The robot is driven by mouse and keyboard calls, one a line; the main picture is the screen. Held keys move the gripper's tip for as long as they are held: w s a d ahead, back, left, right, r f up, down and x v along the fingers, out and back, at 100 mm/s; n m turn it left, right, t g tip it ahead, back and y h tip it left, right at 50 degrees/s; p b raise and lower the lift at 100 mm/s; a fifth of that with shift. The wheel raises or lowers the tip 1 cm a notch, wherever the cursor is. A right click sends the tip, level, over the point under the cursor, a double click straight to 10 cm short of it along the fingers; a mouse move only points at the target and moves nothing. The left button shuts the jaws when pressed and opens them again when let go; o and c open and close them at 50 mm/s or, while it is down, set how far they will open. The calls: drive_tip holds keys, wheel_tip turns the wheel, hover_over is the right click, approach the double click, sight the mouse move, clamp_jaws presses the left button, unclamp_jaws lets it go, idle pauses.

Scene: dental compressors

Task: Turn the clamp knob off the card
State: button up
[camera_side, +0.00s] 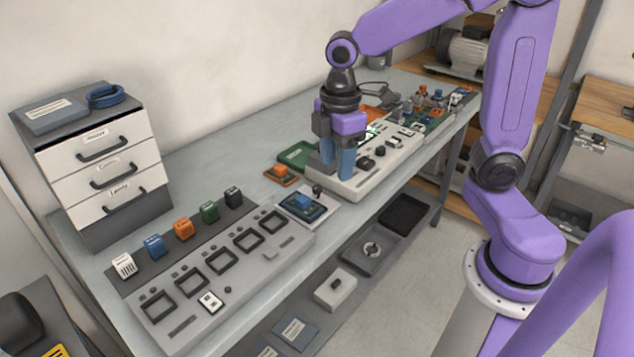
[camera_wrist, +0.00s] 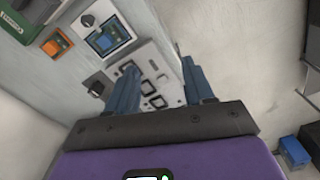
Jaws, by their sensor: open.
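A dark knob (camera_side: 317,189), likely the clamp knob, stands at the plate's back right corner. In the wrist view the card (camera_wrist: 102,42) and knob (camera_wrist: 88,20) are at upper left, outside my fingers. My gripper (camera_side: 336,178) is open with two blue fingers pointing down, to the right of the knob in the side view and apart from it. In the wrist view my gripper (camera_wrist: 158,66) has nothing between its fingertips.
A pale control unit (camera_side: 375,165) stands beside and behind my fingers. A green tray (camera_side: 296,155) and an orange module (camera_side: 281,175) lie behind the card. A grey socket panel (camera_side: 215,270) and a row of coloured blocks (camera_side: 183,228) are at left. Drawers (camera_side: 100,165) stand at far left.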

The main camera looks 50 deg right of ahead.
drive_tip(key=w+d, duration=0.5)
drive_tip(key=w, duration=0.3)
drive_tip(key=n, duration=0.1)
approach(317, 187)
wheel_tip(317, 187, down, 8)
drive_tip(key=shift+w+f, duration=0.1)
drive_tip(key=shift+f, duration=0.05)
clamp_jaws()
